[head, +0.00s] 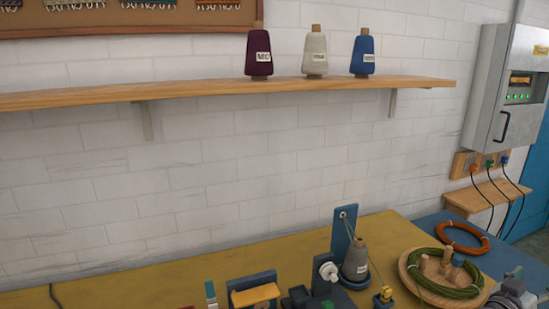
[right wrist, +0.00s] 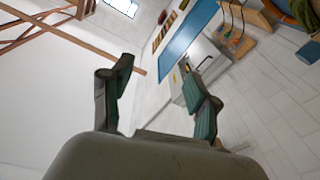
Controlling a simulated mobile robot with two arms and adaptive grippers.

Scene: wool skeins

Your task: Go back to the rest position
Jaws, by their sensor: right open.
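My right gripper (right wrist: 156,62) shows in the right wrist view with its two dark green-grey fingers spread apart. Nothing is between them. It is held in the air, and the picture there is tilted, with wall, ceiling beams and floor behind the fingers. A grey jointed part at the lower right corner of the head view looks like part of my right arm; its fingers cannot be made out there. My left gripper is in neither view.
The yellow table (head: 130,285) bears a grey yarn cone (head: 355,260) and a green skein (head: 408,262) on a wooden holder. An orange skein (head: 462,238) lies on a blue surface. Above, a wooden shelf (head: 200,88) holds three cones. A grey cabinet (head: 500,90) hangs right.

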